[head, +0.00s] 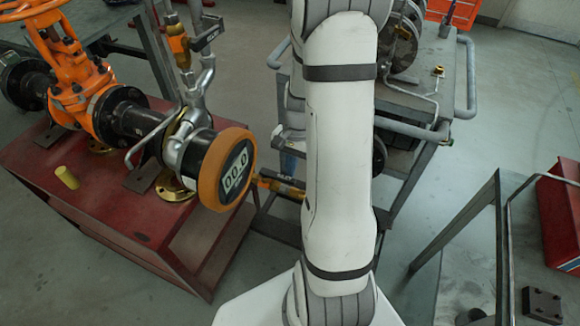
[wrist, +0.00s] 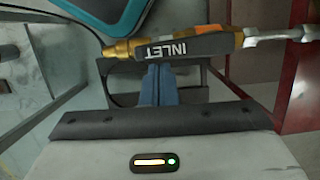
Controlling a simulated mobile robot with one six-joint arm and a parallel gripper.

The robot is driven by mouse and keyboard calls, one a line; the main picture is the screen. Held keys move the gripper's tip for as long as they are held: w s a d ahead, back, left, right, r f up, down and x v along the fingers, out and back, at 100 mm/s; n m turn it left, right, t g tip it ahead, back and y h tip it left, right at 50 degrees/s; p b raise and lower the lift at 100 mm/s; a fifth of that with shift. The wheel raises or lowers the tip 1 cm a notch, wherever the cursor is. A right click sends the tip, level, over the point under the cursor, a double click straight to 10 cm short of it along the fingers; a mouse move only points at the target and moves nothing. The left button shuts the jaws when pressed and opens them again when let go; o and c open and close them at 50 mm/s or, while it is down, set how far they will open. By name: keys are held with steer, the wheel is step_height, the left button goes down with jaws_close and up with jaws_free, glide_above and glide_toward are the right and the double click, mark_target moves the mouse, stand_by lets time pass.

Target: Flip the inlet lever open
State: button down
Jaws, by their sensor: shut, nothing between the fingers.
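The inlet lever is a dark handle marked INLET (wrist: 180,48), lying across the upper middle of the wrist view, its lettering upside down. It lies along a brass and orange valve body (wrist: 228,14). My gripper (wrist: 158,68) shows as two blue fingers held together, with nothing between them. The fingertips are right at the lever's near edge; I cannot tell whether they touch it. In the head view the lever (head: 282,183) is partly hidden by my arm, and the blue gripper (head: 288,164) shows just beside it.
A gauge with an orange rim reading 00.0 (head: 237,172) faces this way on the red bench (head: 115,222). A second dark lever (head: 206,35) sits on a brass valve above the pipes. An orange gate valve (head: 75,90) stands left. A grey metal cart (head: 425,100) stands behind my arm.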

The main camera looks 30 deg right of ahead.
steer(key=w+d+r+p, duration=0.1)
steer(key=w+d+r, duration=0.4)
steer(key=r, duration=0.4)
steer(key=shift+w+d+r, duration=0.15)
steer(key=shift+r, duration=0.2)
stand_by(0.3)
